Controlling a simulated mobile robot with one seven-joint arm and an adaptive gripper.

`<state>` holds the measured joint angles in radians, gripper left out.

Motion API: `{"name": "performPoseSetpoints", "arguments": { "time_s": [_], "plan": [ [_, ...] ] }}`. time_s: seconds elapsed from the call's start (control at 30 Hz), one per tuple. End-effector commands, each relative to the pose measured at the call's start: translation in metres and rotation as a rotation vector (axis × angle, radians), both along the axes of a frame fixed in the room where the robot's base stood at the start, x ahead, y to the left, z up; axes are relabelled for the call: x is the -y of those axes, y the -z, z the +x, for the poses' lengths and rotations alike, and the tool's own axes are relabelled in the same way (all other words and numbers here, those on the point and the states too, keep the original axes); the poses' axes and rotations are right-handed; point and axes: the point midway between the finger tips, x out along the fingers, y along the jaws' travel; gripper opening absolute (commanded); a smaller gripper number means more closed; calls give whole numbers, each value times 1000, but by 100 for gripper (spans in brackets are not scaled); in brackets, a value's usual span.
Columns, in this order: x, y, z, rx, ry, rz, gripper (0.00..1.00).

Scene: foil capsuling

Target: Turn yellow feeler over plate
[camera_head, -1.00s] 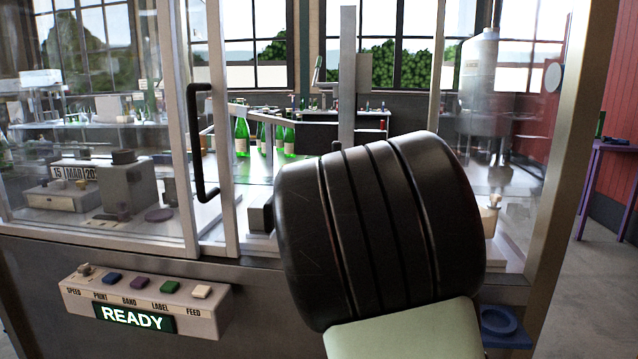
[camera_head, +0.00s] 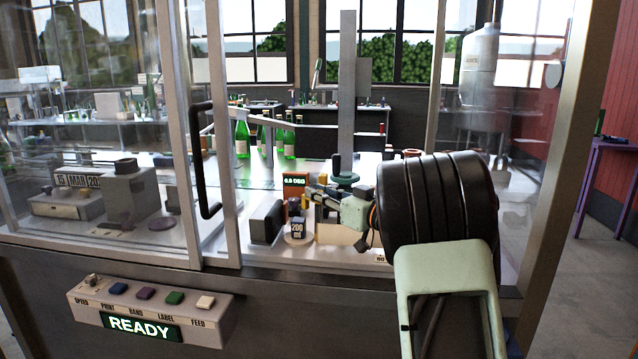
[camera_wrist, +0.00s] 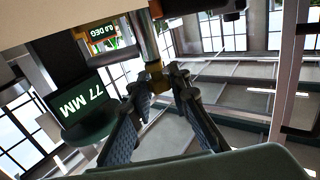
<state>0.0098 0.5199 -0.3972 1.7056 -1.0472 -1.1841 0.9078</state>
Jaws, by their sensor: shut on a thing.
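My gripper (camera_head: 314,194) reaches in from the right through the open front of the glass cabinet. In the wrist view its two fingers (camera_wrist: 160,78) close at their tips on a small yellow piece (camera_wrist: 154,70), which I take for the yellow feeler. The feeler sits at the end of a grey metal rod (camera_wrist: 143,38). In the head view the fingers and small parts around them hide most of it. I cannot make out which surface is the plate, nor whether the feeler is over it.
An orange-framed degree display (camera_head: 296,181) stands just behind my gripper. A 200 ml block (camera_head: 298,231) and a dark block (camera_head: 267,222) are close below it. A 77 MM display (camera_wrist: 82,102) is beside the fingers. The door handle (camera_head: 203,160) and frame stand left; green bottles (camera_head: 242,138) are behind.

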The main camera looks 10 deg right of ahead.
Motion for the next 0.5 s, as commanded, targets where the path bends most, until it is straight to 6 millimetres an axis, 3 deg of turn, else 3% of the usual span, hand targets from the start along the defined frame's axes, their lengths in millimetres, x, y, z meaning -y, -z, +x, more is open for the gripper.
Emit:
{"name": "performPoseSetpoints", "arguments": {
  "time_s": [0.5],
  "plan": [
    [1, -2, 1, -1, -333, -1, 0]
  ]
}}
